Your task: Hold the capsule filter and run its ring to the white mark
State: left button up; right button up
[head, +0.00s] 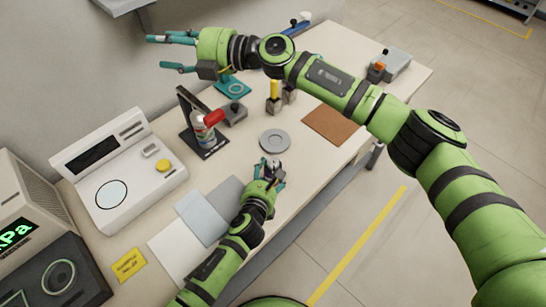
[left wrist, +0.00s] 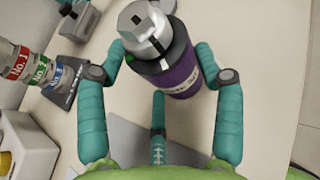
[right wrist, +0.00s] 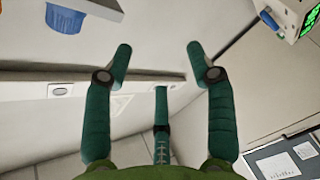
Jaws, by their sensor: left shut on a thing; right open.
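The capsule filter (left wrist: 178,72), a purple cylinder with a faceted grey metal cap, is between the teal fingers of my left gripper (left wrist: 162,62), which is shut on it. A dark ring (left wrist: 165,57) sits between the cap and the purple body. A pale mark (left wrist: 180,85) shows on the purple side, too small to read. In the head view my left gripper (head: 271,177) is low over the front of the bench, largely hiding the filter. My right gripper (head: 170,53) is open and empty near the wall; its spread fingers also show in the right wrist view (right wrist: 158,58).
A grey disc (head: 274,139) lies just beyond my left gripper. A black stand (head: 203,148) holds a red-topped cylinder with coloured labels. A white instrument (head: 150,190) with a yellow button stands left.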

jog(key=w+d+r+m+t, duration=0.3)
jog(key=w+r+m+t, duration=0.1)
jog(key=w+m+t, duration=0.2)
jog(key=w+d+f+m+t+h, duration=0.4)
jog(key=w+d+f+m+h, duration=0.2)
jog(key=w+d+m+h, duration=0.3)
jog(key=m+g+h, duration=0.1)
jog(key=g+h, duration=0.7)
jog(key=g, duration=0.6)
send_near(273, 161)
notch_tip(273, 161, down, 9)
jog(key=shift+w+f, duration=0.2)
jog(key=shift+f, duration=0.05)
grip_shut()
